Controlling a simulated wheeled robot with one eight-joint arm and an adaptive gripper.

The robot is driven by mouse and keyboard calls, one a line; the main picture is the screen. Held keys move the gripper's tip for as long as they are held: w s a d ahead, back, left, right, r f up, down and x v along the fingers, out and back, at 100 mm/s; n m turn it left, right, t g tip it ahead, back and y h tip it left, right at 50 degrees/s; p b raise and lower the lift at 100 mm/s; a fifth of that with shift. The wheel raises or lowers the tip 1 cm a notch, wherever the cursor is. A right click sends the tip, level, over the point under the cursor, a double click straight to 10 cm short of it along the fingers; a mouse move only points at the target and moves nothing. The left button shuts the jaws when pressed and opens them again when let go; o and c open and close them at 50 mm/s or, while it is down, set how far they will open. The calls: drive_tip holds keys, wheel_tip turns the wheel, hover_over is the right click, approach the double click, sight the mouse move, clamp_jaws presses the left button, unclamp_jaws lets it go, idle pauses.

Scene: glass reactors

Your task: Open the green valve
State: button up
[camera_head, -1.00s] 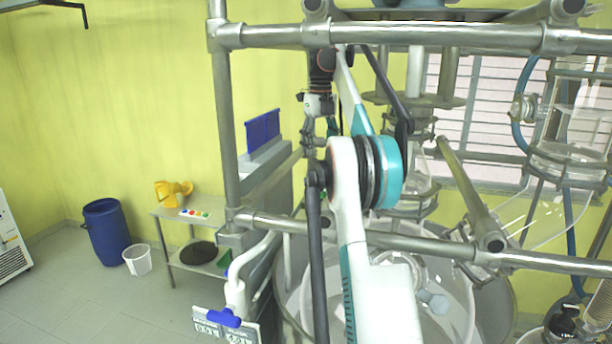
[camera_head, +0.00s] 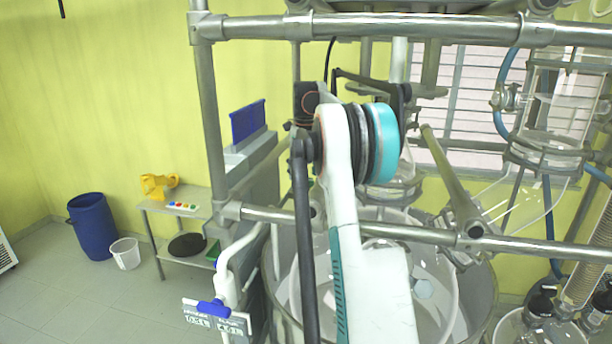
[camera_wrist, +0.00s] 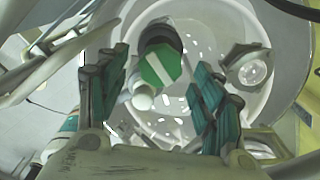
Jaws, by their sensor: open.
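The green valve (camera_wrist: 160,68) shows in the wrist view as a green many-sided knob with a white stripe across its face. A dark round part sits just behind it. My gripper (camera_wrist: 157,82) is open in the wrist view, with one teal-padded finger left of the knob and one right of it. The knob appears between the fingers, with clear gaps on both sides; I cannot tell how far it lies beyond the tips. In the head view my own arm and the frame hide the gripper, and I cannot make out the green valve.
In the head view a metal pipe frame (camera_head: 375,232) crosses close around my arm. A large round vessel (camera_head: 478,300) stands below it. A blue-handled valve (camera_head: 213,308) is at lower left. A blue barrel (camera_head: 92,226) and a side table (camera_head: 148,206) stand on open floor at left.

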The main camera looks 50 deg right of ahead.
drive_tip(key=shift+f, duration=0.8)
drive_tip(key=shift+c, duration=0.2)
drive_tip(key=c, duration=1)
drive_tip(key=shift+n, duration=0.5)
